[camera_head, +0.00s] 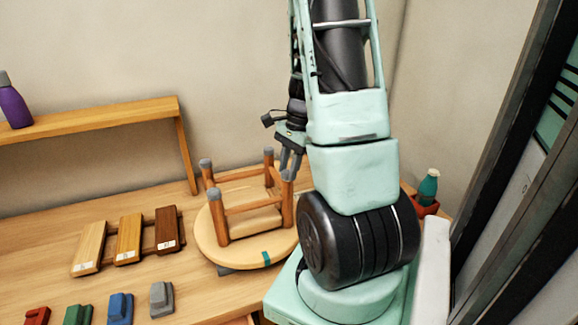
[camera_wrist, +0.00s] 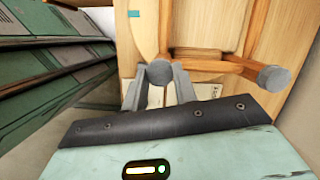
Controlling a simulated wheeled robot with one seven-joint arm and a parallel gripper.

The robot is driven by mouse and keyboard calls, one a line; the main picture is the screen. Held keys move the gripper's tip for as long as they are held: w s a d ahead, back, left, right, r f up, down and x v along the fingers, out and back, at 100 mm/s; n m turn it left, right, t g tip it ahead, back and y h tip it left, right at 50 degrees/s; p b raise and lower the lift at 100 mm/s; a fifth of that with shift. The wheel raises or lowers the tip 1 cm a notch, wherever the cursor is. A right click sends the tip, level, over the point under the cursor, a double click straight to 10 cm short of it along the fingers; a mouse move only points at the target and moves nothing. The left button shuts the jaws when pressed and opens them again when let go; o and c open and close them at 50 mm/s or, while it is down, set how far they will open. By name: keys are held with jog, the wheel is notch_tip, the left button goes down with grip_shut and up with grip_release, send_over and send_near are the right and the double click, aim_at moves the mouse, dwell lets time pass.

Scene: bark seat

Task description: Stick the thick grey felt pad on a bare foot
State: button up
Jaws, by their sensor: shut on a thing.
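An upside-down wooden stool (camera_head: 245,225) rests on its round seat on the table, legs up. Grey pads cap the back-left foot (camera_head: 206,163) and the back foot (camera_head: 268,151). In the wrist view, my gripper (camera_wrist: 160,88) is shut on a round grey felt pad (camera_wrist: 160,72), in line with the leg's end. I cannot tell if any gap is left. Another grey-capped foot (camera_wrist: 273,78) shows at right.
Three wooden sample boards (camera_head: 128,240) lie left of the stool. Red, green, blue and grey blocks (camera_head: 161,298) line the table's front. A wooden shelf (camera_head: 90,118) with a purple bottle (camera_head: 13,105) stands behind. A green bottle (camera_head: 428,187) stands at right.

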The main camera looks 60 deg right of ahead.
jog(key=shift+f, duration=0.3)
jog(key=o, duration=1.3)
jog(key=shift+o, duration=0.2)
jog(key=shift+r, duration=0.15)
notch_tip(320, 180, up, 7)
jog(key=p, duration=0.6)
